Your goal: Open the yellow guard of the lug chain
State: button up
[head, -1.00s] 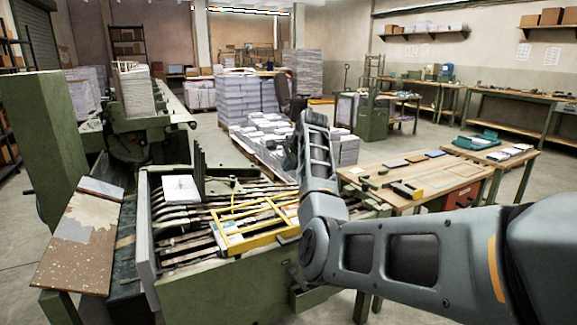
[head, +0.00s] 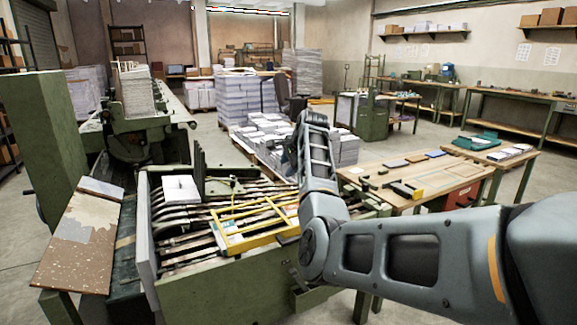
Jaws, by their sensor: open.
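The yellow guard (head: 259,243) is a flat frame of yellow bars. It lies low over the lug chain (head: 185,228), a bed of dark and pale parallel bars inside the green machine (head: 222,292). It looks closed, with a thin yellow bar rising at its back. My arm comes in from the right and bends up just right of the guard, hiding the guard's right end. My gripper's fingers do not show; the far end of my arm is hidden behind my forearm, so I cannot tell if anything touches the guard.
A white paper stack (head: 181,188) sits at the machine's back left. A speckled brown board (head: 76,245) slopes at the left. A wooden workbench (head: 450,181) stands right, beyond my arm. Paper stacks (head: 242,98) stand behind. Open floor lies at the far right.

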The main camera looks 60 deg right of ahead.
jog(key=v, duration=0.7)
jog(key=shift+s+r, duration=0.25)
jog(key=shift+r, duration=0.05)
jog(key=shift+a, duration=0.1)
jog(key=shift+c, duration=0.2)
